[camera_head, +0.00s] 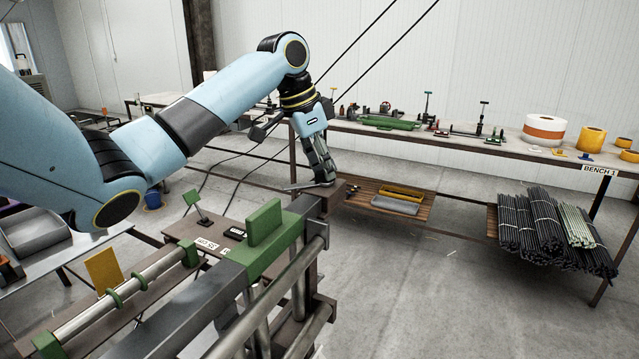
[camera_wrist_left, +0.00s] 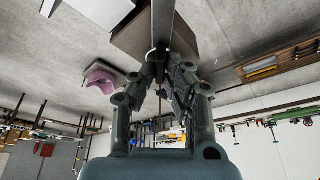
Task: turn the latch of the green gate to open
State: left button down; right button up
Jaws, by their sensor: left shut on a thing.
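The green gate (camera_head: 264,226) is a green plate and block on top of the dark machine frame in the head view. My left gripper (camera_head: 326,177) reaches down from above at the frame's far end, just beyond the green block. A thin grey bar, seemingly the latch (camera_head: 292,188), lies flat there and runs left from the fingertips. In the left wrist view my left gripper (camera_wrist_left: 160,62) has its fingers drawn together on the end of a grey bar (camera_wrist_left: 163,22). The fingers hide the gripped end and its pivot is unclear. My right gripper is in neither view.
Metal rails (camera_head: 270,310) run along the frame in the foreground. A bench (camera_head: 470,148) with tools and tape rolls stands behind to the right, with bundled dark rods (camera_head: 535,225) on its lower shelf. The floor (camera_head: 430,290) at right is open.

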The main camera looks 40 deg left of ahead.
pick_arm(q)
jog(key=shift+f+m+h, duration=0.1)
jog(key=shift+m+h, duration=0.2)
jog(key=shift+m, duration=0.5)
jog(key=shift+m+g+h, duration=0.3)
jog(key=shift+m+g, duration=0.1)
jog(key=shift+m, duration=1.6)
jog(key=shift+m+g+h, duration=0.4)
jog(key=shift+m+g, duration=0.1)
jog(key=shift+m, duration=0.5)
